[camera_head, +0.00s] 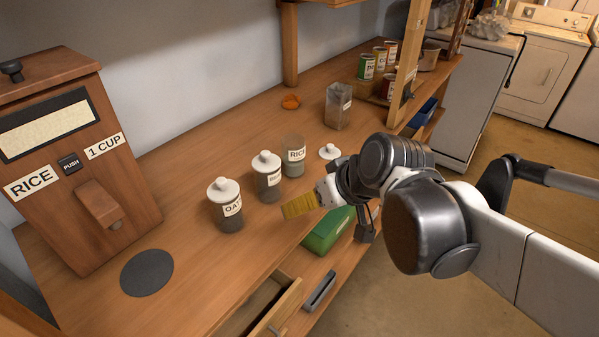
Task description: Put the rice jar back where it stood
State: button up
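The rice jar (294,158) is a clear jar labelled RICE, upright on the wooden counter at the right end of a row of three jars. Its top has no lid, and its contents look grey. A white knobbed lid (330,152) lies on the counter to its right. My gripper (328,192) is at the counter's front edge, in front and to the right of the rice jar and apart from it. A yellow ribbed piece (299,206) shows at its end; I cannot tell whether it is held or part of the gripper. The fingers are mostly hidden.
Two white-lidded jars (226,207) (267,178) stand left of the rice jar. A wooden rice dispenser (75,160) stands far left, a dark round mat (147,272) before it. Behind are a clear container (338,106) and cans (366,66). A drawer (262,308) is open below.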

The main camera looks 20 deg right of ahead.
jog(key=s+d+m+h, duration=0.1)
jog(key=s+h, duration=0.1)
jog(key=s, duration=0.4)
jog(key=shift+s+d+f+m+h, duration=0.2)
jog(key=shift+m+h, duration=0.1)
